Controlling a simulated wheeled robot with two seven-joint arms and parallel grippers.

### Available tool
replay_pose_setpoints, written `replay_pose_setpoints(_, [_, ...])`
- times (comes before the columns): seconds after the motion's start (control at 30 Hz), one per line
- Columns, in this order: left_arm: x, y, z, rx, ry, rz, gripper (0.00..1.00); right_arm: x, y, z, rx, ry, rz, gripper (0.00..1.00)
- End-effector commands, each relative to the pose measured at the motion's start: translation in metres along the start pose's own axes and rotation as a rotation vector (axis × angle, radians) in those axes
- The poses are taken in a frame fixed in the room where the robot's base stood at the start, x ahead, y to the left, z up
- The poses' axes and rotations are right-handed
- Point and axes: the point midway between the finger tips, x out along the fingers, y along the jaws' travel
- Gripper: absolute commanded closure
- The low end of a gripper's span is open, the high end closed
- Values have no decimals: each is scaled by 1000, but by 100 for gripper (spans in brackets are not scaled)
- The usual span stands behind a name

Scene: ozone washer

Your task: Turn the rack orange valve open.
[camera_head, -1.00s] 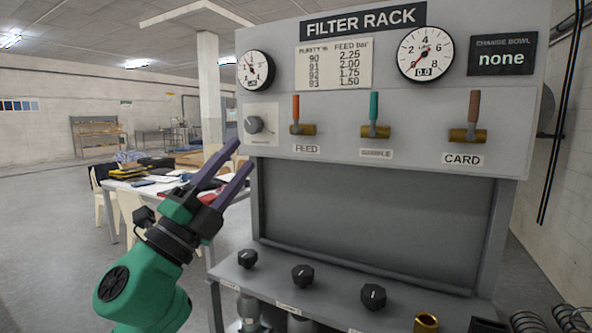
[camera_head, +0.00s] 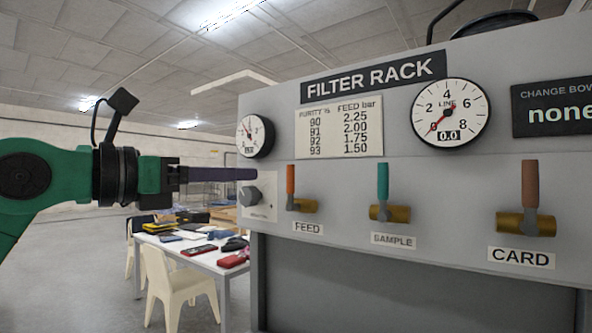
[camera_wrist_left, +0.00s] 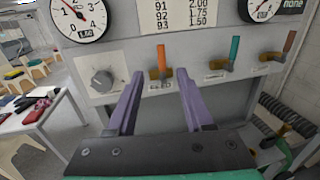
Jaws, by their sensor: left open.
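The orange valve handle (camera_head: 291,180) stands upright on a brass body (camera_head: 301,205) above the FEED label (camera_head: 308,228) on the filter rack's front. In the left wrist view the orange handle (camera_wrist_left: 161,57) shows just beyond and between the fingertips. My left gripper (camera_head: 252,174) comes in from the left at about the handle's height, its fingertips left of it and apart from it. In the left wrist view my left gripper (camera_wrist_left: 160,80) is open with nothing between its purple fingers. In the head view the two fingers overlap. My right gripper is out of view.
A teal-handled SAMPLE valve (camera_head: 382,182) and a brown-handled CARD valve (camera_head: 530,184) stand to the right. A regulator knob (camera_head: 249,196) sits left of the orange valve, near my fingers. Gauges (camera_head: 451,112) are above. A cluttered table (camera_head: 185,250) and chairs stand behind left.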

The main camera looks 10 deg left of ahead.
Motion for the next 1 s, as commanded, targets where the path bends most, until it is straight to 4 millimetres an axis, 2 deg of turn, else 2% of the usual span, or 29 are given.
replay_pose_setpoints(0.03, [15, -1, 5, -2, 4, -5, 48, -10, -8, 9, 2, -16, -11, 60])
replay_pose_setpoints(0.1, [34, -2, 5, -2, 4, -6, 48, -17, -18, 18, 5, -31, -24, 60])
replay_pose_setpoints(0.17, [51, -2, 5, -2, 5, -7, 48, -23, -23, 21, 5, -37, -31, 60])
replay_pose_setpoints(0.3, [86, -2, 4, -1, 5, -6, 48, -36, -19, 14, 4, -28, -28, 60])
replay_pose_setpoints(0.4, [102, -2, 3, -2, 2, -5, 48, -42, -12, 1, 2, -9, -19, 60])
replay_pose_setpoints(0.5, [111, -2, 2, -1, 1, -4, 48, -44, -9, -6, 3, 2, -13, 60])
replay_pose_setpoints(0.73, [113, -1, -1, -1, 1, -3, 48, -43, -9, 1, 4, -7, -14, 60])
replay_pose_setpoints(0.77, [112, -1, -1, -1, 1, -4, 52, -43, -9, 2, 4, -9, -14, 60])
replay_pose_setpoints(0.8, [112, -1, -1, -1, 1, -4, 67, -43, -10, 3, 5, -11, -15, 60])
replay_pose_setpoints(0.9, [112, -1, -1, -1, 1, -4, 100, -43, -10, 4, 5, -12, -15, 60])
replay_pose_setpoints(1.0, [112, -1, -1, -1, 1, -4, 100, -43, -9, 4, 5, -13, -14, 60])
